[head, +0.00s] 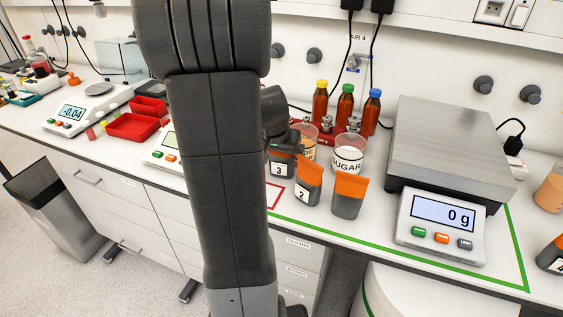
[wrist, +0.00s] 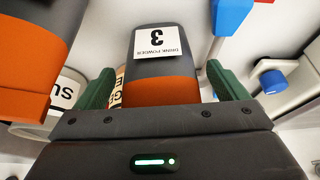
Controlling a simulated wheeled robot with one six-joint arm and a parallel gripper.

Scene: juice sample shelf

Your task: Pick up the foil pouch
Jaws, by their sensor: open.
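A dark foil pouch with an orange end and a white label "3" (wrist: 162,75) lies between the two green fingers of my gripper (wrist: 160,72) in the wrist view. The fingers are open, one on each side of it, and whether they touch it cannot be told. In the head view pouch 3 (head: 281,164) stands on the bench beside my arm, partly hidden. Pouch 2 (head: 308,183) and another grey and orange pouch (head: 348,197) stand to its right. Another orange and dark pouch (wrist: 30,55) fills the left of the wrist view.
A sugar cup (head: 347,158) and bottles with yellow, green and blue caps (head: 345,108) stand close behind the pouches. A large scale (head: 441,215) reading 0 g is to the right. Red trays (head: 132,127) lie left. Another pouch (head: 552,256) is at the right edge.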

